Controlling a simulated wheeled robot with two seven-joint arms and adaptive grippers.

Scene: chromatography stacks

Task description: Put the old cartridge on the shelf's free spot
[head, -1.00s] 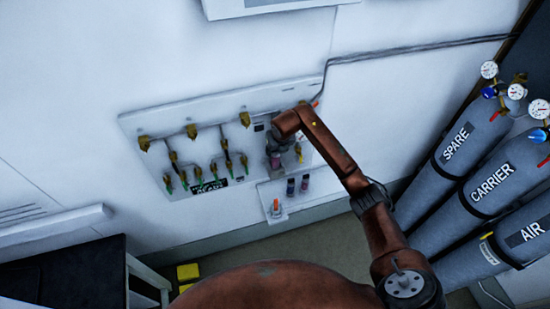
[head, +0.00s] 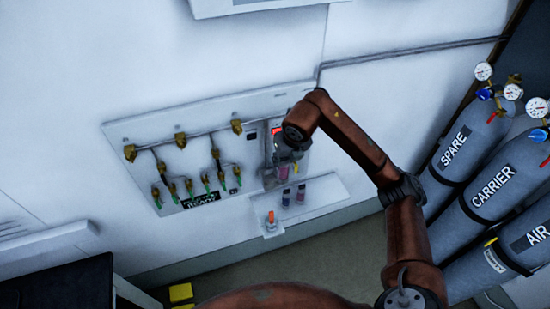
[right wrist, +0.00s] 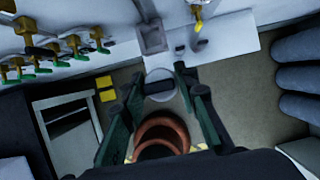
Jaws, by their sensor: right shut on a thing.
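My right gripper (head: 286,160) is shut on the old cartridge (head: 282,173), a small cylinder with a purple-pink tint, in front of the panel's right end and above the shelf. In the right wrist view the cartridge's pale round end (right wrist: 160,85) shows between the two fingers. The white shelf (head: 328,190) is on the wall below the panel. Two dark cartridges, one left (head: 286,198) and one right (head: 300,194), stand on it; bare shelf surface shows to their right. My left gripper is not in view.
The wall panel (head: 140,128) carries brass valves and green-tipped fittings. An orange-topped item (head: 270,217) stands at the shelf's left end. A red light (head: 277,130) shows beside my gripper. Grey gas cylinders (head: 492,190) stand at the right. The floor below the shelf is clear.

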